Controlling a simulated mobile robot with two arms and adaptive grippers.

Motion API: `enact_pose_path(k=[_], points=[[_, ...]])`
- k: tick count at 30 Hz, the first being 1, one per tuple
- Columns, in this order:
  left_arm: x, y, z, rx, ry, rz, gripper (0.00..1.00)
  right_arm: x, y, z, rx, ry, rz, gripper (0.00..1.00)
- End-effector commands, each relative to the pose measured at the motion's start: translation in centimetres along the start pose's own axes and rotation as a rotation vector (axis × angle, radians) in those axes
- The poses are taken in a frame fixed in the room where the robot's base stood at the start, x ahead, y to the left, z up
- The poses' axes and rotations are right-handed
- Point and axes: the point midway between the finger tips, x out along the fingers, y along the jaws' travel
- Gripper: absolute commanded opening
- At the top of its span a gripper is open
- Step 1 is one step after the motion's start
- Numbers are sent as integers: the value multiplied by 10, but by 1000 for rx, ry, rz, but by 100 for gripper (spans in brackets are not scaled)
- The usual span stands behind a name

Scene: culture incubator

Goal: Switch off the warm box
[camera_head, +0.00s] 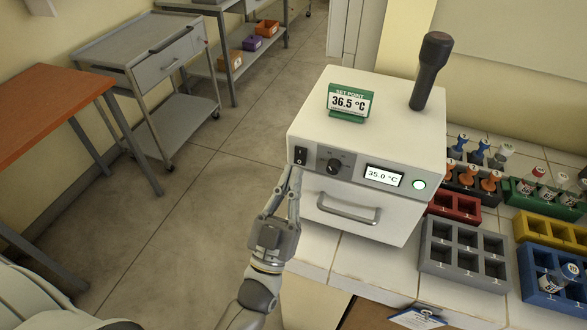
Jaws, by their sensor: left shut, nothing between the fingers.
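The warm box (398,216) is a white incubator on the tiled bench. Its grey front panel carries a black rocker switch (300,155) at the left, a black knob (334,166), a lit display (383,175) reading 35.0 °C and a green lit lamp (418,184). My left gripper (293,172) is shut and empty, its fingertips pointing up just below the switch. I cannot tell whether they touch the panel. My right gripper is not in view.
A green set point sign (348,102) reading 36.5 °C and a dark upright handled object (430,70) stand on the box. Racks of tubes and a grey empty rack (464,254) are to the right. A clipboard (417,318) is at the bench front.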

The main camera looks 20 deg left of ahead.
Motion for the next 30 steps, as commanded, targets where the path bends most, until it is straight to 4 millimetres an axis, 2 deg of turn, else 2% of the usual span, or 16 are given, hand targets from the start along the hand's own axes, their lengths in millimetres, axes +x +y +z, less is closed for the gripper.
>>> enact_pose_path(k=[4,16,20,24,30], points=[[6,0,6,0,1,-1,0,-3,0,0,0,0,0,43],[7,0,8,0,1,0,0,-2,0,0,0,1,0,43],[6,0,12,0,20,0,0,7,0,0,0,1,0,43],[7,0,20,0,71,0,0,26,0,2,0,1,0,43],[10,0,14,0,71,0,0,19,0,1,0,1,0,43]])
